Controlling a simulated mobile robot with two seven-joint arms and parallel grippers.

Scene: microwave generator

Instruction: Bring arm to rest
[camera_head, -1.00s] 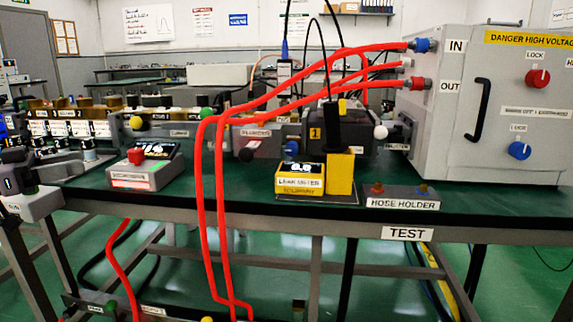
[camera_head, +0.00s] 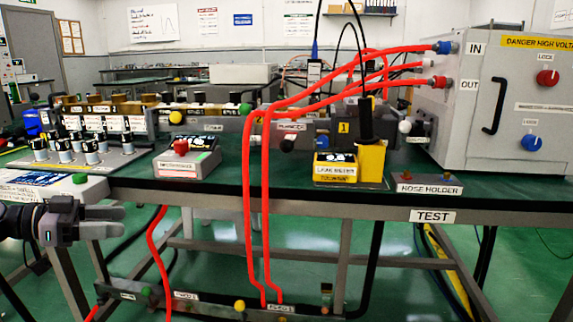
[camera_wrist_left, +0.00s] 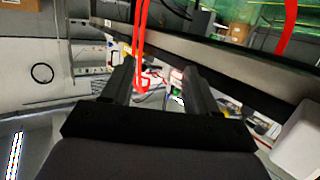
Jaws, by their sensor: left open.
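My left gripper (camera_head: 121,221) is at the lower left of the head view, in front of the bench and below its top edge. Its two grey fingers point right, are apart and have nothing between them. In the left wrist view the fingers (camera_wrist_left: 158,76) are also spread, with red hoses (camera_wrist_left: 140,45) visible beyond them. My right gripper is in neither view.
The green bench top (camera_head: 280,180) carries a red-button box (camera_head: 187,160), a yellow leak meter (camera_head: 335,168) and a hose holder (camera_head: 430,188). Red hoses (camera_head: 247,190) hang in front of the bench from the grey high-voltage cabinet (camera_head: 530,110). A white panel (camera_head: 50,187) lies just above the gripper.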

